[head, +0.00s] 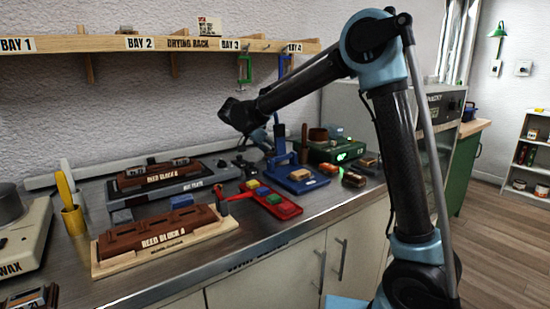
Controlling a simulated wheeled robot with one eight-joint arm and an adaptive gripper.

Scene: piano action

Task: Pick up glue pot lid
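I cannot make out the glue pot lid for sure. A small brown round pot (318,134) stands at the green box with a lit green display (336,151), toward the back right of the bench. It may be the glue pot; whether a lid sits on it is too small to tell. My arm reaches left over the bench from the right. Its dark wrist hangs in front of the wall, and my gripper (268,148) seems to point down behind the blue press, left of the pot. Its fingers are too small and dark to read.
Reed Block 6 (158,235) lies at the bench front, with another reed block (158,174) on a grey plate behind. A red tray (270,201) and a blue press (300,181) stand mid-bench. A drying rack shelf (190,44) runs above. A yellow cup (74,219) stands left.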

